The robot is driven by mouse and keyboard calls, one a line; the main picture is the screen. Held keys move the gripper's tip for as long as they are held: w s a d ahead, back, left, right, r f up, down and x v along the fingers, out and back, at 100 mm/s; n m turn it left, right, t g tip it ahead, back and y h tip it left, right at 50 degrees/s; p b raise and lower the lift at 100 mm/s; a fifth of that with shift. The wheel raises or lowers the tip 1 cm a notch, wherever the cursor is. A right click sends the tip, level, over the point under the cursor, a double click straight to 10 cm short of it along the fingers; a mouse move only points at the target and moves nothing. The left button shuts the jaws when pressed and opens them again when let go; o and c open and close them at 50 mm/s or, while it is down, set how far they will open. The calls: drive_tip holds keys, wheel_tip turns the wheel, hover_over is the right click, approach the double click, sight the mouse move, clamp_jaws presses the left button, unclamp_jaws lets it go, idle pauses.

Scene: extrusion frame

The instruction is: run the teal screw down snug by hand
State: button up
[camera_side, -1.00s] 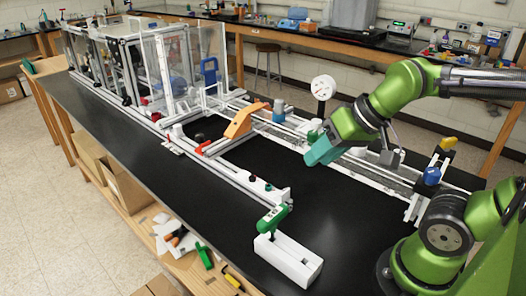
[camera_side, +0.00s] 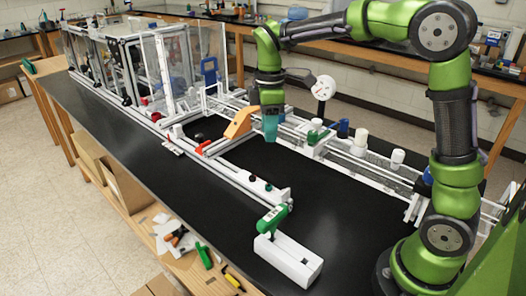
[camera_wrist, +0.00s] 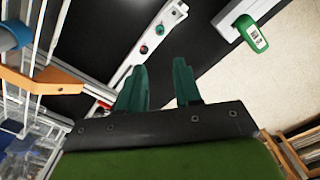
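How far the screw stands out of the rail cannot be told.
An orange bracket (camera_side: 240,122) stands close to my gripper's left. A green-handled tool (camera_side: 272,218) rests at a white block (camera_side: 288,258) near the rail's end. A dial gauge (camera_side: 323,87) and white cylinders (camera_side: 360,138) stand to the right. The black tabletop between the rails is clear.

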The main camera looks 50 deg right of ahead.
sight(269, 188)
wheel_tip(269, 188, down, 16)
drive_tip(key=shift+f, duration=0.15)
idle(0.3)
clamp_jaws()
